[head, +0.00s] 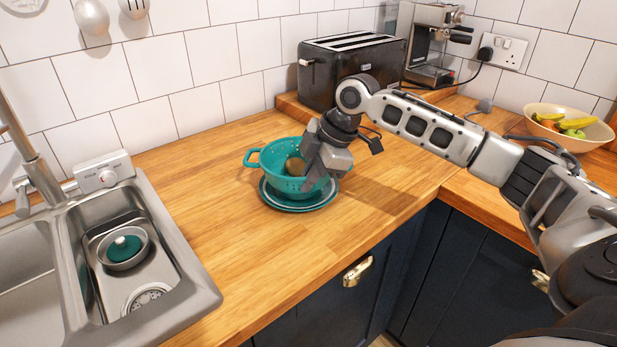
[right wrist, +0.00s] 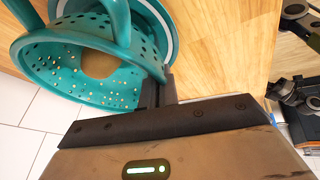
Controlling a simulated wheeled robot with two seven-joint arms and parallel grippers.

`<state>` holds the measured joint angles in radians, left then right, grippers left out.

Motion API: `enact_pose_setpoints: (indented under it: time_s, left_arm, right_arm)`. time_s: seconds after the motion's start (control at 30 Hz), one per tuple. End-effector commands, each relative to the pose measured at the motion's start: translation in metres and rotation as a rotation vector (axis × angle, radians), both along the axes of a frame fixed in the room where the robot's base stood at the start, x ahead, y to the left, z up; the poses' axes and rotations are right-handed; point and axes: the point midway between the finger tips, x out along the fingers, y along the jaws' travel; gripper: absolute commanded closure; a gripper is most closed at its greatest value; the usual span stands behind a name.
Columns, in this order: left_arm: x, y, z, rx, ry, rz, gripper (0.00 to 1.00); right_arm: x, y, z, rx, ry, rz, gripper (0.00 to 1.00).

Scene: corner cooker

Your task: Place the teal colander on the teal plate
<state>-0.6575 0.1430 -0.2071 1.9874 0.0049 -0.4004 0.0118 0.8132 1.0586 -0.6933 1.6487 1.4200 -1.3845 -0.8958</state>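The teal colander (head: 272,172) sits over the teal plate (head: 298,208) on the wooden counter, looking nearly upright. A round brown item (head: 294,166) lies inside it. I cannot tell whether the colander's base touches the plate. My right gripper (head: 312,180) is at the colander's right side and hides part of its rim. In the right wrist view the colander (right wrist: 125,80) shows with its holes and the brown item inside, and the narrow fingers (right wrist: 160,85) close on its rim. A pale curved edge shows behind the colander there. My left gripper is not in view.
A black toaster (head: 345,65), a coffee machine (head: 430,45) and a fruit bowl (head: 580,135) stand at the back and right. The counter left of the plate is clear.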

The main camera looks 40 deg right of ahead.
Motion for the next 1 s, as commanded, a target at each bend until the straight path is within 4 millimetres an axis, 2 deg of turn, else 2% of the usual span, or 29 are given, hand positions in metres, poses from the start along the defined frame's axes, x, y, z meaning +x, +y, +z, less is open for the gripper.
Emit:
enact_pose_setpoints:
  time_s: [0.4, 0.5, 0.83, 1.0]
  left_arm:
    - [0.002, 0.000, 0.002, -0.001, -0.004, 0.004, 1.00]
    - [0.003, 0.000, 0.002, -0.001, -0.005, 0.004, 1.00]
    - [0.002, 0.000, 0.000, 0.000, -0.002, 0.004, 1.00]
    - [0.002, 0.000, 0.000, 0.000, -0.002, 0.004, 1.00]
  right_arm:
    - [0.001, 0.000, -0.005, 0.001, -0.006, -0.002, 1.00]
    - [0.000, 0.000, -0.007, 0.000, -0.002, -0.002, 0.76]
    - [0.000, 0.000, -0.004, 0.000, -0.004, -0.001, 0.76]
    - [-0.005, -0.008, 0.017, -0.001, -0.007, -0.002, 0.76]
